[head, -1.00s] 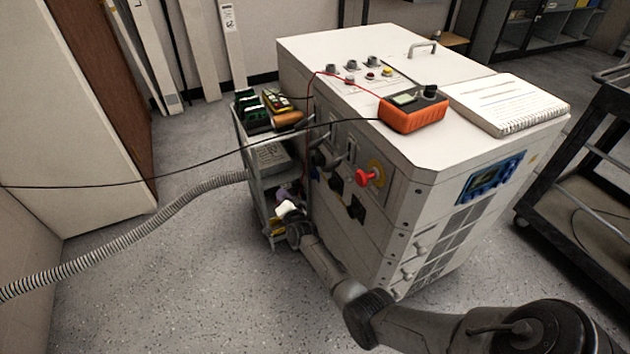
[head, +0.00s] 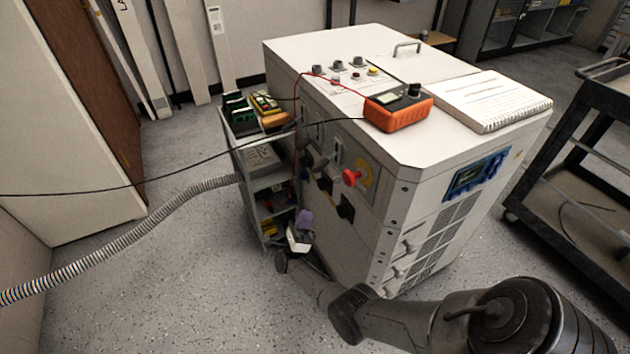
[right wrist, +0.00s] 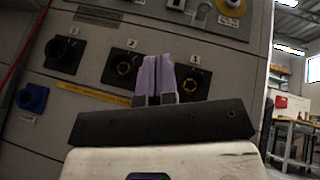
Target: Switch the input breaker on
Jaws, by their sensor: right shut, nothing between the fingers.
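My right gripper (head: 304,219) is low beside the left side of the white cabinet (head: 420,155). Its purple fingertips (right wrist: 158,77) are together and empty, pointing at the cabinet's side panel. In the right wrist view, black round connectors numbered 1 (right wrist: 191,83), 2 (right wrist: 124,69) and 3 (right wrist: 64,54) lie beyond the fingers. A red knob on a yellow plate (head: 352,177) sits higher on the panel, and a small switch (head: 338,156) is left of it. I cannot tell which part is the input breaker, or its position. My left gripper is out of view.
A grey shelf cart (head: 262,190) stands close to the gripper's left. An orange meter (head: 397,108) and a notebook (head: 490,98) lie on the cabinet. A black cable (head: 150,183) crosses the left side. A ribbed hose (head: 150,225) runs below it.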

